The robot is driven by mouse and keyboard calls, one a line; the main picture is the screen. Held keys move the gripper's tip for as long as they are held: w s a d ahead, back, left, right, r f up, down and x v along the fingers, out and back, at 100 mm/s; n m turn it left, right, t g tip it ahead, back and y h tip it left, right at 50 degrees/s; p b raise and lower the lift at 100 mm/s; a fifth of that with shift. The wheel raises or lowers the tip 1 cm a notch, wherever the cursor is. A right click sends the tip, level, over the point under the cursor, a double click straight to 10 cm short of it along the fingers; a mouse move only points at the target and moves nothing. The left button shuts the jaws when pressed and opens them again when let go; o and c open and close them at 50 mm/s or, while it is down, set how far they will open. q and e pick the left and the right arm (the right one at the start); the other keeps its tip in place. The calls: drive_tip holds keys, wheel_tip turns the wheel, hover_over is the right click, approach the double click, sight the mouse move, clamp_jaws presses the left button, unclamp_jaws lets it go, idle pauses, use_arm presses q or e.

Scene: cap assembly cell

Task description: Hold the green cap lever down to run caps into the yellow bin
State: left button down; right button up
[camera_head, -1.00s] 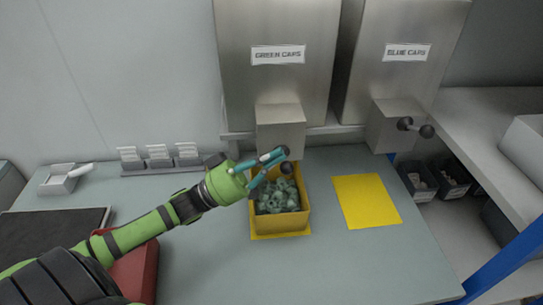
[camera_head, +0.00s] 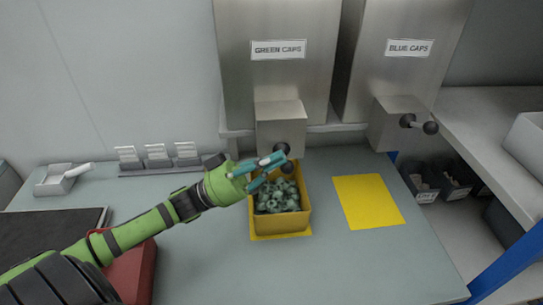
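The green cap lever (camera_head: 288,166) is a dark ball-ended handle on the box under the GREEN CAPS hopper (camera_head: 275,85). Its knob hangs lower than its pivot. My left gripper (camera_head: 278,169) is at the lever, with its two teal fingers apart and its upper finger across the handle near the pivot. Whether the fingers touch the lever is hard to tell. The yellow bin (camera_head: 281,222) stands below the outlet box and holds many grey-green caps (camera_head: 278,200). My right gripper is not in view.
The BLUE CAPS hopper (camera_head: 395,80) with its own lever (camera_head: 430,128) stands to the right. An empty yellow mat (camera_head: 368,202) lies right of the bin. A red box (camera_head: 130,265) is under my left arm. Small card holders (camera_head: 158,160) stand at the back left.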

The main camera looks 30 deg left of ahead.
use_arm(q)
drive_tip(key=shift+s+d+f+m+g+h+b, duration=0.1)
drive_tip(key=shift+f+m+g+h+b, duration=0.3)
drive_tip(key=shift+f+m+g+b, duration=1)
drive_tip(key=shift+s+d+f+m+g+h+b, duration=0.15)
drive_tip(key=shift+f+m+g+h+b, duration=0.25)
drive_tip(key=shift+m+g+b, duration=1.95)
drive_tip(key=shift+s+f+m+g+h+b, duration=0.1)
drive_tip(key=shift+f+m+g+h+b, duration=0.55)
drive_tip(key=shift+m, duration=2.4)
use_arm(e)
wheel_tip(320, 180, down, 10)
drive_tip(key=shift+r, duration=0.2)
use_arm(q)
drive_tip(key=shift+f+t+y+b, duration=0.25)
drive_tip(key=shift+t+b, duration=0.05)
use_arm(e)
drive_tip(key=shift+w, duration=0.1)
